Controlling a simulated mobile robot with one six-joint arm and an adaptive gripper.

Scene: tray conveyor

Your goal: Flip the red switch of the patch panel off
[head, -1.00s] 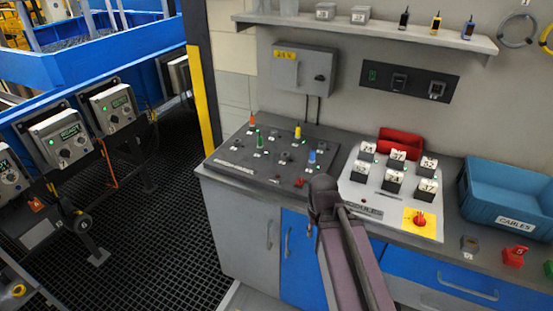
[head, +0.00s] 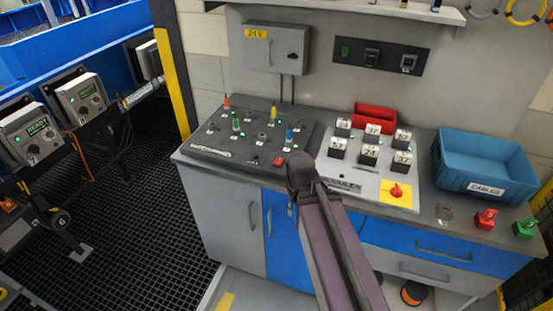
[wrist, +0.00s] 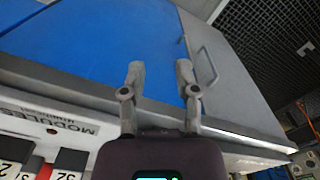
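The dark, sloped patch panel (head: 195,152) stands on the left part of the counter in the head view. A small red switch (head: 278,161) sits at its lower right corner; its on or off position is too small to tell. Orange (head: 227,101), green (head: 236,122), yellow (head: 272,112) and blue (head: 289,134) upright pieces stand on the panel. My gripper (wrist: 160,70) shows in the wrist view with its two fingers apart and nothing between them, in front of the blue and grey cabinet fronts. In the head view my arm hides the gripper.
Right of the patch panel is a light modules panel (head: 371,193) with several numbered blocks and a red knob on yellow (head: 396,191). A red bin (head: 375,117), blue cables bin (head: 485,165) and grey 24V box (head: 290,50) are near. Dark grating floor (head: 130,220) lies left.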

